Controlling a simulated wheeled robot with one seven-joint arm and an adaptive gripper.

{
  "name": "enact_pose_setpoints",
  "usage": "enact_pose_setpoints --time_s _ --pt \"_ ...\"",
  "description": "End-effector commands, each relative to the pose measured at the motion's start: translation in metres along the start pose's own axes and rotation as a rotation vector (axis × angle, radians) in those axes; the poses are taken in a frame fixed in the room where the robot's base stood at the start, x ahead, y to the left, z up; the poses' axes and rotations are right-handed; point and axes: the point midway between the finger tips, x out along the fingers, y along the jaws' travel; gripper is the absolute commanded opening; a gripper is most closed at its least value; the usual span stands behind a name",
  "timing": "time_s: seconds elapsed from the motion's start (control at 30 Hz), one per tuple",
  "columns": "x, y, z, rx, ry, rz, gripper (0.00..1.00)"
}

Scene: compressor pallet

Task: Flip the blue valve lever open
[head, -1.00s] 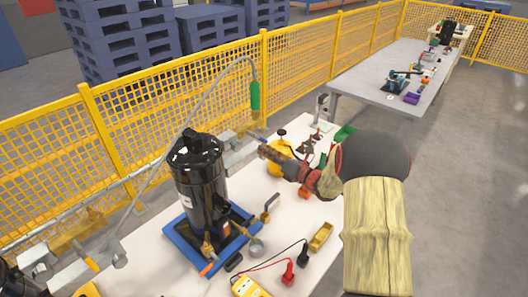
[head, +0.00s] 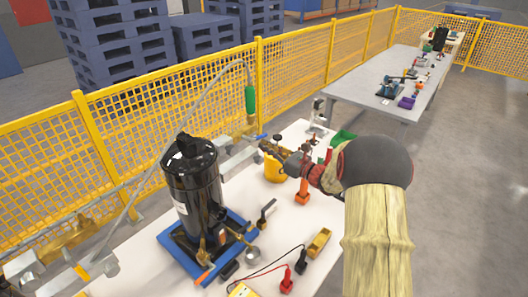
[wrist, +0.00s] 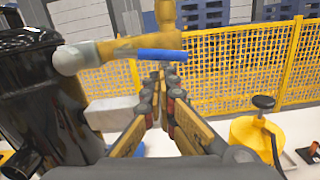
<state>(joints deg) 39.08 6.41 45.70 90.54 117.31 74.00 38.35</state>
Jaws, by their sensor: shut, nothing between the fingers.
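The blue valve lever (wrist: 162,54) sits on a brass valve (wrist: 125,47) in the wrist view. The lever lies roughly level across the picture. My gripper (wrist: 167,68) is shut and empty, its fingertips just below the lever in that picture. I cannot tell whether they touch it. In the head view my gripper (head: 266,147) reaches in from the right toward the pipe by the fence. A small bit of blue (head: 277,137) shows just beyond its tips there. The valve body is hard to make out in the head view.
A black compressor tank (head: 194,190) stands on a blue pallet (head: 243,220) on the white table (head: 320,214), left of my arm. A yellow container (head: 275,172) stands below my gripper. A yellow mesh fence (head: 300,75) runs behind. Several tools lie at the table's front.

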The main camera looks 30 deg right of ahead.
Motion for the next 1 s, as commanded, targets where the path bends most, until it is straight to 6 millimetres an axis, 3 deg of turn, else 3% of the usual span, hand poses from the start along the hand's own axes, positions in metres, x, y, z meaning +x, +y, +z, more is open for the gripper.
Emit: enact_pose_setpoints --time_s 0.8,1.0 --pt "0.000 -0.004 0.005 0.004 -0.001 -0.001 0.00" --pt "-0.002 -0.006 -0.008 0.006 0.000 0.001 0.00"
